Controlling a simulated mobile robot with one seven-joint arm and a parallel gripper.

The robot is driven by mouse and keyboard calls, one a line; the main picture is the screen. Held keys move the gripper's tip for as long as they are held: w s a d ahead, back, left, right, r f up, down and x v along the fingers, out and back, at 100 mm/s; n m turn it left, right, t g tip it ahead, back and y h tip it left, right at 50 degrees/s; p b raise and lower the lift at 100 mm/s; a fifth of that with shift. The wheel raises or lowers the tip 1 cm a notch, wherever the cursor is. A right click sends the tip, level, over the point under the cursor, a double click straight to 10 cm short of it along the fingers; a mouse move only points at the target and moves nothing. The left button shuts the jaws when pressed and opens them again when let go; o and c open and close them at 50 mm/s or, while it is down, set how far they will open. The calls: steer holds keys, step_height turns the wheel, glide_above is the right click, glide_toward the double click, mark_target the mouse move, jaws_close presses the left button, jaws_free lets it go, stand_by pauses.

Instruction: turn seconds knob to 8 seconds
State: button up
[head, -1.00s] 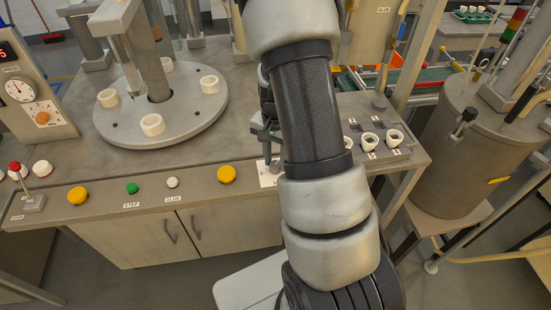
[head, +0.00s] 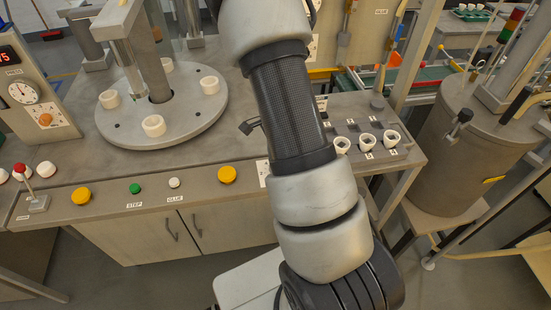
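No knob can be read as the seconds knob in the head view. An orange knob (head: 45,119) sits on the panel box at the left, below a round dial (head: 24,92) and a red-digit display (head: 7,54) cut by the picture edge. A white label plate (head: 263,173) shows partly on the front of the bench, beside my arm; whatever is on its right is hidden by the arm. My gripper is mostly hidden behind my arm; only a dark piece, probably a finger (head: 250,126), sticks out to the left over the bench top. Its opening cannot be seen.
A round turntable (head: 185,128) with white rings stands on the bench. Yellow buttons (head: 227,174), a green button (head: 135,188) and a small lever (head: 36,202) line the front. White cups (head: 367,141) sit in a rack to the right of my arm. A large drum (head: 448,165) stands further right.

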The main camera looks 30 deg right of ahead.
stand_by(0.5)
steer(key=o, duration=1)
steer(key=shift+o, duration=0.2)
step_height(320, 180, up, 17)
steer(key=p, duration=0.2)
steer(key=shift+r, duration=0.2)
